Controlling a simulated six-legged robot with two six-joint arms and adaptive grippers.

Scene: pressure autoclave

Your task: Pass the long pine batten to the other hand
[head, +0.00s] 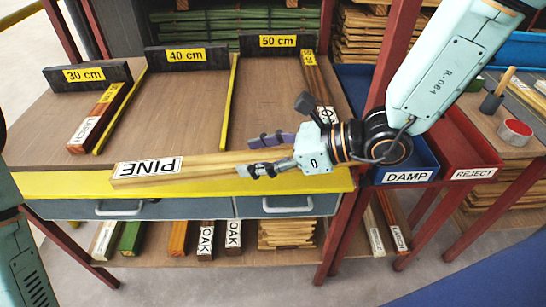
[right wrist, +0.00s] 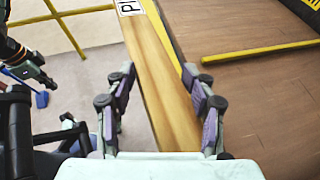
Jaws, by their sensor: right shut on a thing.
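The long pine batten (head: 212,164) is pale wood with a white PINE label near its left end. In the head view it lies level along the yellow front edge of the bench. My right gripper (head: 247,156) is shut on the batten toward its right part, one finger on each side. The right wrist view shows the batten (right wrist: 162,85) between the purple finger pads, running away from the palm. My left arm shows at the left edge of the head view, its gripper out of that picture. My left gripper (right wrist: 40,84) seems to show small at the left of the right wrist view, apart from the batten.
The bench top (head: 180,110) has 30, 40 and 50 cm stop blocks with yellow dividers. A labelled batten (head: 104,114) lies in the left lane, another in the right. The blue DAMP bin (head: 407,176) and red REJECT bin (head: 474,172) stand right. Drawers and a shelf of battens are below.

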